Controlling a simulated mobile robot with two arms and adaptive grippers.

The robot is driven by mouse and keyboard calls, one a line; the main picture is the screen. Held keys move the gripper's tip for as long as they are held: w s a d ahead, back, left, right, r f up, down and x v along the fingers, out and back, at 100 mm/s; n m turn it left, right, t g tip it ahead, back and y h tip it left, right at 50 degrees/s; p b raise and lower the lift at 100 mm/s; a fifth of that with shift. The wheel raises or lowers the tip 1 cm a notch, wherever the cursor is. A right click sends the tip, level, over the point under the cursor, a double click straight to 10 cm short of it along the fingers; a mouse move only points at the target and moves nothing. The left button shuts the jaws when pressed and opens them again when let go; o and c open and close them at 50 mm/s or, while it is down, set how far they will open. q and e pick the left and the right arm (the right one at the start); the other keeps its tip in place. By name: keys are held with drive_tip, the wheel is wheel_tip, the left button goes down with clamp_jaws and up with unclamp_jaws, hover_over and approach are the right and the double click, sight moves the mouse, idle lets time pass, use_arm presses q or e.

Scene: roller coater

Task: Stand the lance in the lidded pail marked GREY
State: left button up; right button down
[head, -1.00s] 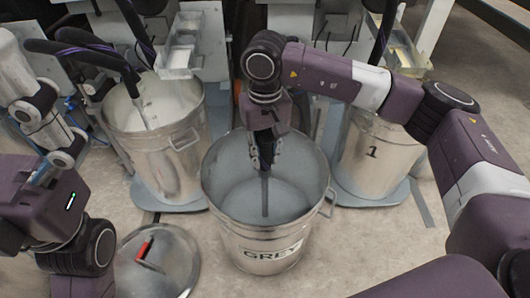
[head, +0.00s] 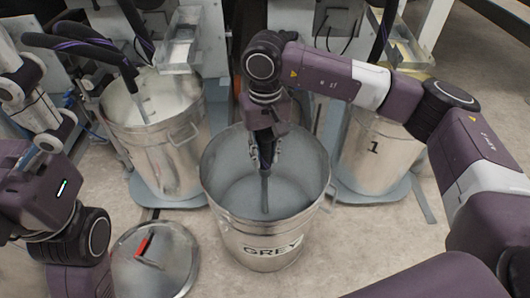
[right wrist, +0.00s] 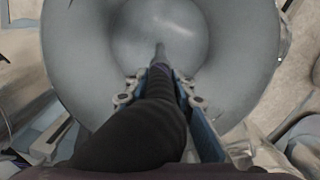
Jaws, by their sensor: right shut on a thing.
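The pail marked GREY (head: 272,252) stands open on the floor in the middle of the head view. Its lid (head: 155,262), with a red handle, lies on the floor to its left. My right gripper (head: 264,168) is inside the pail's mouth, shut on the dark lance (head: 265,192), which points down into the pail. In the right wrist view the lance (right wrist: 150,115) runs between the fingers (right wrist: 155,95) toward the pail's grey inside. I cannot tell whether its tip touches the bottom. My left arm is at the left edge; its gripper does not show.
A pail with a hose and lance in it (head: 170,165) stands behind left. A pail marked 1 (head: 378,160) stands behind right. Both sit on grey bases close to the GREY pail. Floor (head: 380,245) is clear at front right.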

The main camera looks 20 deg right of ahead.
drive_tip(key=shift+f, duration=0.3)
drive_tip(key=c, duration=1.6)
unclamp_jaws()
wheel_tip(320, 180, up, 12)
drive_tip(key=shift+r, duration=0.1)
